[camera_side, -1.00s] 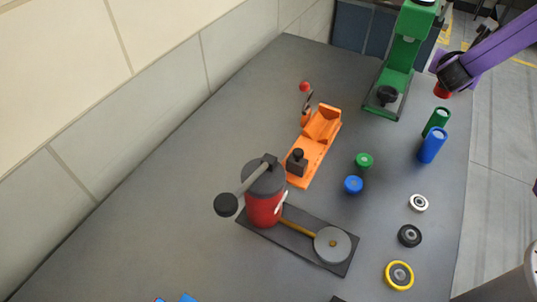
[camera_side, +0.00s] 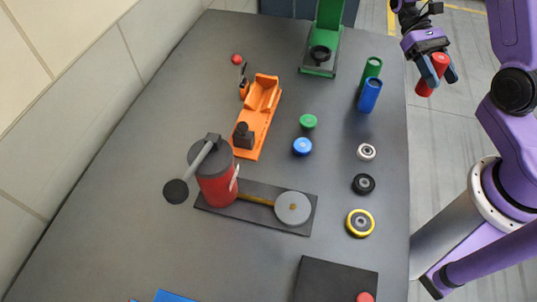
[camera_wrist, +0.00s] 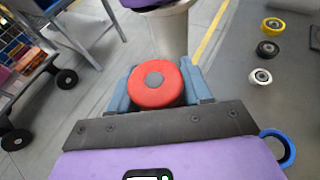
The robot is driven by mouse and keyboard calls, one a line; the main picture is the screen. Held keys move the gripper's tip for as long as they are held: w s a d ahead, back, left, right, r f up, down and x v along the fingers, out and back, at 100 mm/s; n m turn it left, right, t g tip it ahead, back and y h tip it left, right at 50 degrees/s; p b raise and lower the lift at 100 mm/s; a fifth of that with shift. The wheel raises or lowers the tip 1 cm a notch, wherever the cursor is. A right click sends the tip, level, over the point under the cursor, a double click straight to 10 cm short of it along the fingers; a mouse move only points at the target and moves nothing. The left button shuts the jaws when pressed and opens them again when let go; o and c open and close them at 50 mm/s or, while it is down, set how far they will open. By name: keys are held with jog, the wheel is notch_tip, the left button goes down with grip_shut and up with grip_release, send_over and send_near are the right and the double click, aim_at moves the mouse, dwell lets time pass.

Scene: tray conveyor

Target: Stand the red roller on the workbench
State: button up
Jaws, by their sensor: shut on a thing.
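The red roller (camera_side: 439,62) is gripped between the blue-grey fingers of my gripper (camera_side: 436,72) in the side view. It leans a little and hangs in the air, appearing over the floor just off the right edge of the workbench (camera_side: 110,215). In the wrist view the roller's round red end with a grey centre (camera_wrist: 145,95) faces the camera, with a finger on each side (camera_wrist: 155,88). The roller touches nothing but my gripper.
Upright green (camera_side: 371,68) and blue (camera_side: 369,96) rollers stand near the bench's right edge. Several wheels, including a yellow one (camera_side: 351,229), lie along that side. A green press (camera_side: 328,22), orange fixture (camera_side: 263,98) and red-bodied machine (camera_side: 216,188) occupy the middle. The left side is mostly clear.

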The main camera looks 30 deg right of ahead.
jog(key=w+d+r+m+t+y, duration=0.25)
jog(key=w+m+t+y, duration=0.25)
jog(key=w+m+t, duration=0.35)
jog(key=w+d+r+m+t+y, duration=0.25)
jog(key=w+m+t+y, duration=0.3)
jog(key=m+t, duration=0.55)
jog(key=shift+m+g+h, duration=0.25)
jog(key=shift+m+g, duration=0.1)
jog(key=shift+w+d+f, duration=0.55)
jog(key=shift+w+f, duration=1.45)
jog(key=shift+w, duration=0.35)
jog(key=shift+w+d+f, duration=0.5)
jog(key=shift+w+f, duration=1.55)
jog(key=shift+w, duration=0.25)
jog(key=shift+w+d+f, duration=0.55)
jog(key=shift+w+f, duration=1.45)
jog(key=shift+w, duration=0.35)
jog(key=o, duration=1.2)
jog(key=shift+f, duration=0.15)
